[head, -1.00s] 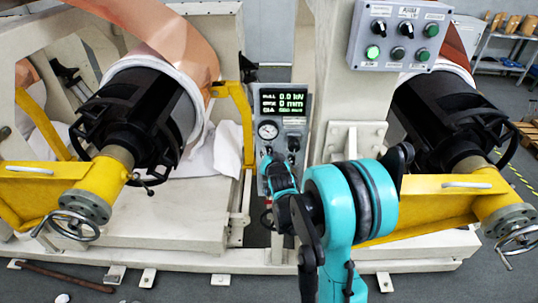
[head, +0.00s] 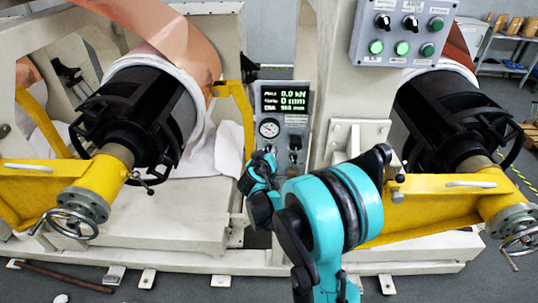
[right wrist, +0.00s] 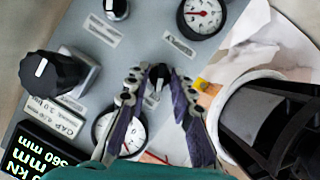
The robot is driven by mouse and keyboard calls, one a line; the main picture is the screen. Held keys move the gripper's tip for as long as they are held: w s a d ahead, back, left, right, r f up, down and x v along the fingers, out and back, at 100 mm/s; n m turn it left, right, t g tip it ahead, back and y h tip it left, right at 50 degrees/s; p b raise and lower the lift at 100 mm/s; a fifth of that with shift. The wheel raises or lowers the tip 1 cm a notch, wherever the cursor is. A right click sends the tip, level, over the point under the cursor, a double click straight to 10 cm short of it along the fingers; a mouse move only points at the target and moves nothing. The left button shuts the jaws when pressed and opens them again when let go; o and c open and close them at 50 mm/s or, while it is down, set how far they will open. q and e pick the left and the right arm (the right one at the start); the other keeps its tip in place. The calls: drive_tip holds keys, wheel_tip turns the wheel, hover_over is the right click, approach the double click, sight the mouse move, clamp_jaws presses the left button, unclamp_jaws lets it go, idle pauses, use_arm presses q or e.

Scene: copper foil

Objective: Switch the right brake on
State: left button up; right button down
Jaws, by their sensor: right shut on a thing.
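My right gripper (head: 262,162) is in front of the lower part of the grey control panel (head: 293,104), below its display. In the right wrist view its two fingers (right wrist: 160,88) close on a small black knob (right wrist: 156,79) with a white pointer line. This knob sits between two round gauges on the panel. In the head view the gripper hides the knob. Another small black knob (right wrist: 118,8) and a large black knob (right wrist: 42,74) stand free beside it. The panel labels are too small to read surely. My left gripper is not in view.
An upper switch box (head: 402,30) has rotary switches and green lamps; two lamps look lit. A copper foil roll on a black shaft (head: 140,115) stands left, another black shaft (head: 450,120) right. Yellow arms (head: 440,208) with handwheels flank the panel.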

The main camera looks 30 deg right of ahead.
drive_tip(key=shift+f+n+h, duration=0.1)
drive_tip(key=shift+n+h, duration=0.2)
drive_tip(key=shift+n, duration=0.1)
idle(0.4)
drive_tip(key=c, duration=1.7)
unclamp_jaws()
drive_tip(key=shift+a, duration=0.1)
drive_tip(key=v, duration=1.2)
